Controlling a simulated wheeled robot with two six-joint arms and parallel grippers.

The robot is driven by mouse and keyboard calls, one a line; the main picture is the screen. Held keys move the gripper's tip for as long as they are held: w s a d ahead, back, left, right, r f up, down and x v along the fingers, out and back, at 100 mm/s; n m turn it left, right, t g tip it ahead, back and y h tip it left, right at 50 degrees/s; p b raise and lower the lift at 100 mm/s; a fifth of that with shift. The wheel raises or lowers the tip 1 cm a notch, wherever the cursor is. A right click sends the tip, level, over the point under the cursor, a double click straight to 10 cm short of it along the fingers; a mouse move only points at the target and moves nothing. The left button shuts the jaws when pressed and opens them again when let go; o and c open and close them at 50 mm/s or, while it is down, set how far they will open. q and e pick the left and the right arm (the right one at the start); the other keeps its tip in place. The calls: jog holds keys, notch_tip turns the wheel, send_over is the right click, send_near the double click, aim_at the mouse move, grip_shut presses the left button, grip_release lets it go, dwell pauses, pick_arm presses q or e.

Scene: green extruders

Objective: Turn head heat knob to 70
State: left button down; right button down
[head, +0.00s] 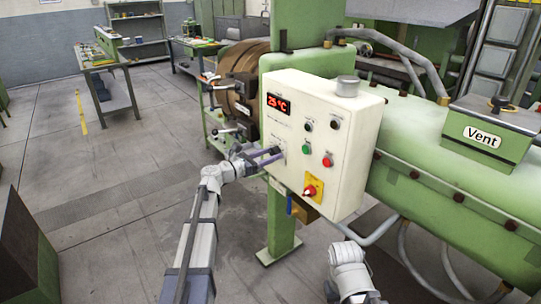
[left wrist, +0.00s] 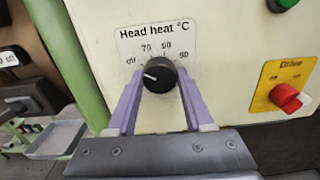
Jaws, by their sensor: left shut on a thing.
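The head heat knob (left wrist: 159,75) is a round black dial with a white mark, below the label "Head heat °C" on the cream control box (head: 340,150). Its mark points left, towards the "off" end of the printed scale; the 70 is above it. My left gripper (head: 276,154) reaches the box's front face. In the left wrist view its two purple fingers (left wrist: 158,92) are shut on the knob, one on each side. The red display (head: 278,105) reads 25 °C. In the head view the fingers largely hide the knob.
The box also carries a green button (head: 306,149), a red button (head: 327,161) and a red Drive switch on a yellow plate (head: 314,186). The green extruder barrel (head: 430,150) lies to the right. Open floor lies to the left.

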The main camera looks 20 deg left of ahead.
pick_arm(q)
jog(key=m, duration=0.4)
jog(key=shift+m, duration=1.6)
jog(key=shift+c, duration=1.5)
grip_release()
jog(key=v, duration=0.7)
jog(key=shift+s+a, duration=0.3)
